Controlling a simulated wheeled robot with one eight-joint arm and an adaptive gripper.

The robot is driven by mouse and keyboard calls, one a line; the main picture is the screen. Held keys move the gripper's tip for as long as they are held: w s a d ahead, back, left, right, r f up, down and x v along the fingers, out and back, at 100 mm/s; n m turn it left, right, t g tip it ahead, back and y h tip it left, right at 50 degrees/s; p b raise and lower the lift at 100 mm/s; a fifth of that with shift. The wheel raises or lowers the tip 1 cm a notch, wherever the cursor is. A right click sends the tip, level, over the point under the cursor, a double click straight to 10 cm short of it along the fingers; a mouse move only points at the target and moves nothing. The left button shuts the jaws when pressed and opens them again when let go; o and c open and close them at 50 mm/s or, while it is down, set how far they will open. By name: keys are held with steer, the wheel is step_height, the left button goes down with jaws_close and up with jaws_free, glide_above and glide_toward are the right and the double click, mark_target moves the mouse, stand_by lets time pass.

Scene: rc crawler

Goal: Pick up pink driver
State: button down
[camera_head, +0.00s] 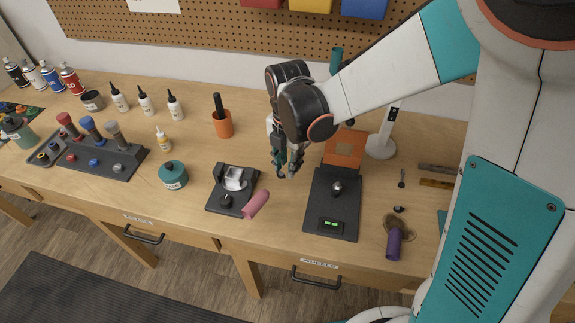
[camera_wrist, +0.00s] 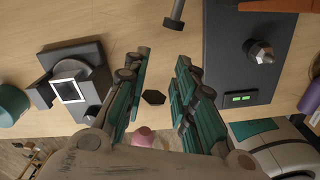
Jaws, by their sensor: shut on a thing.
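The pink driver (camera_head: 256,204) shows its pink handle just right of the black stand, tilted up toward my gripper (camera_head: 287,176). Its pink handle also shows low in the wrist view (camera_wrist: 143,138), partly covered by my gripper's own body. A dark hexagonal piece (camera_wrist: 153,97) sits between the finger pads of my gripper (camera_wrist: 162,57) and lines up with the handle. My gripper is shut on the driver at that end. The shaft and the exact contact are hard to make out.
The black stand (camera_head: 219,202) is on the left, and a black scale (camera_head: 324,220) with a green display is on the right. A teal jar (camera_head: 173,176) stands further left. A purple driver (camera_head: 394,244) lies near the front edge. A bolt (camera_wrist: 174,16) lies on the table.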

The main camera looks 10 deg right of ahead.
step_height(320, 180, up, 13)
steer(key=p, duration=0.8)
